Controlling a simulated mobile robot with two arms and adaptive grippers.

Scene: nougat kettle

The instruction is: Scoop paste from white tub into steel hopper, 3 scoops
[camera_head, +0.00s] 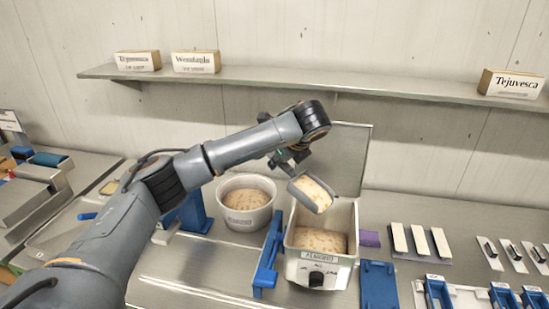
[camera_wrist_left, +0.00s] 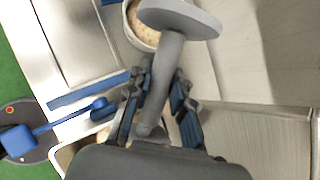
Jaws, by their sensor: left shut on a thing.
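The white tub (camera_head: 236,222) stands on the counter with pale, speckled paste (camera_head: 245,199) in it. The square steel hopper (camera_head: 303,269) is right of it, its lid raised behind, with similar paste (camera_head: 320,240) inside. My left gripper (camera_head: 287,161) is shut on the grey scoop (camera_head: 322,181), which is tilted above the hopper and apart from it. Pale paste (camera_head: 309,194) still shows in the scoop. In the left wrist view my left gripper (camera_wrist_left: 157,105) clasps the scoop's grey handle (camera_wrist_left: 168,65), and part of the tub shows behind. My right gripper is out of view.
A blue upright part (camera_head: 268,258) stands between tub and hopper. Blue holders (camera_head: 379,285) and pale bars (camera_head: 420,240) lie to the right. A shelf (camera_head: 330,82) with labelled boxes runs along the wall above.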

